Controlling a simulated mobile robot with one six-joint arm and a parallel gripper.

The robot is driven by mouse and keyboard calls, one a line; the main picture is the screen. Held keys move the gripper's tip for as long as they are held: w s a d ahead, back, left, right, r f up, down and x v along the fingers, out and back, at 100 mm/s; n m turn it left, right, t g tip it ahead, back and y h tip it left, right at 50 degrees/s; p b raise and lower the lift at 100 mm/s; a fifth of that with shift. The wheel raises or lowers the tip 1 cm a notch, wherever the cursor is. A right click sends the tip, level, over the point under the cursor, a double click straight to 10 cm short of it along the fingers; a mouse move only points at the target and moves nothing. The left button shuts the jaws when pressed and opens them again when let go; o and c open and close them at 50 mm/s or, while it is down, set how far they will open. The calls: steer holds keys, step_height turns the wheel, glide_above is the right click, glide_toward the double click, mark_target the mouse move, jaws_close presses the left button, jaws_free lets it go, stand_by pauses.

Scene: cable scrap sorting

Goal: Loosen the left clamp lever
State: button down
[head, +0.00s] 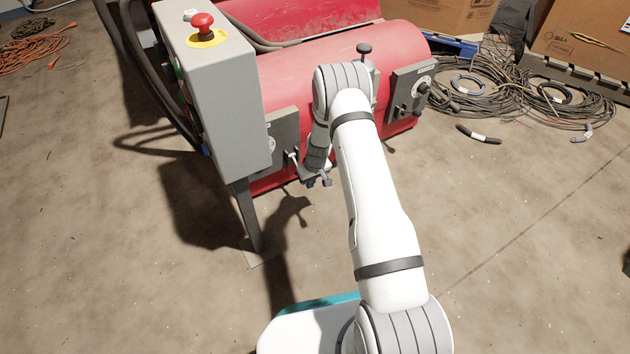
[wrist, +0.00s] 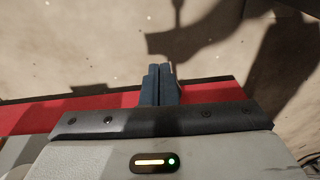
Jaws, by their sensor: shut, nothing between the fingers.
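The left clamp is a grey plate (head: 281,136) with a round dial on the front of the red machine, just right of the control box. Its lever (head: 291,157) shows as a short, thin handle low on that plate. My gripper (wrist: 160,70) shows in the wrist view with its two dark blue fingers together and nothing between them. In the head view my wrist hangs just right of the left clamp lever, close to it. I cannot tell whether the fingers touch the lever. The wrist view does not clearly show the lever.
The grey control box (head: 221,95) with a red stop button (head: 203,24) stands left of the clamp. The right clamp (head: 411,90) is on the machine's other side. Cable coils (head: 480,92) and cardboard boxes (head: 585,42) lie at the back right. The front floor is clear.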

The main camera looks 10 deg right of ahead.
steer(key=s+d+r+p, duration=0.1)
steer(key=s+d+r, duration=0.1)
steer(key=s, duration=0.3)
steer(key=s+d+r+p, duration=0.1)
steer(key=s+d+r, duration=0.2)
steer(key=s+r, duration=0.2)
steer(key=shift+s, duration=0.3)
steer(key=shift+r, duration=0.15)
